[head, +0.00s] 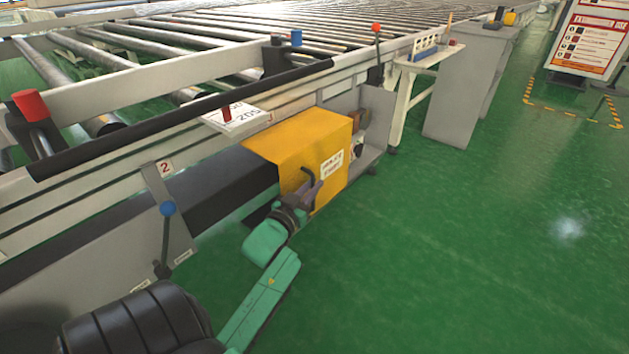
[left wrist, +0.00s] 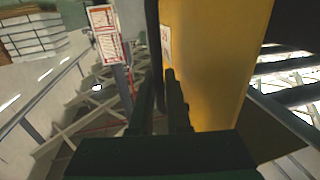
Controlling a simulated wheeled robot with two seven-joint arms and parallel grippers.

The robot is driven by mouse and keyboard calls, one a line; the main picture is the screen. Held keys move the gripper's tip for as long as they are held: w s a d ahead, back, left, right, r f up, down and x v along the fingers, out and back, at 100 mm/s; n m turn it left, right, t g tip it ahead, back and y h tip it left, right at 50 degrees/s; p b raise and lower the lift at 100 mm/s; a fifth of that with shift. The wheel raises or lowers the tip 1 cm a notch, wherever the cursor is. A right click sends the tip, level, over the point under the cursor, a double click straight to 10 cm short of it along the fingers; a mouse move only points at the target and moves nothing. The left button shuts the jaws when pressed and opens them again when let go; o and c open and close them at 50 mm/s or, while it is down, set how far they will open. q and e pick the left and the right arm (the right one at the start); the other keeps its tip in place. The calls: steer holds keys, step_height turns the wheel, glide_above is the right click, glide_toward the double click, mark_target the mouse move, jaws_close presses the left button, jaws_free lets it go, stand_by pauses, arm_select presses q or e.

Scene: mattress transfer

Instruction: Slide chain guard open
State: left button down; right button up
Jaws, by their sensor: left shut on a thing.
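The chain guard (head: 300,140) is a yellow box-shaped cover on the side of the roller conveyor, with a white label and a dark handle (head: 308,172) on its front face. My left gripper (head: 303,192) is at that face, shut on the handle. In the left wrist view the guard (left wrist: 205,65) fills the middle right as a yellow panel. The dark fingers of the left gripper (left wrist: 168,90) lie alongside it there; their exact hold on the handle is hard to see. My right gripper is in neither view.
The roller conveyor (head: 150,140) runs along the left and back. An open grey housing (head: 375,110) with machine parts shows just right of the guard. A blue-knobbed lever (head: 167,210) stands left of it. The green floor (head: 480,240) to the right is clear.

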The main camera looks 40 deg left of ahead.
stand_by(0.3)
arm_select(q)
steer(key=c, duration=1.2)
jaws_free()
steer(key=shift+o, duration=0.2)
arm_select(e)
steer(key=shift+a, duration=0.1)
arm_select(q)
steer(key=p+v, duration=0.3)
steer(key=v, duration=1.1)
steer(key=shift+s, duration=0.3)
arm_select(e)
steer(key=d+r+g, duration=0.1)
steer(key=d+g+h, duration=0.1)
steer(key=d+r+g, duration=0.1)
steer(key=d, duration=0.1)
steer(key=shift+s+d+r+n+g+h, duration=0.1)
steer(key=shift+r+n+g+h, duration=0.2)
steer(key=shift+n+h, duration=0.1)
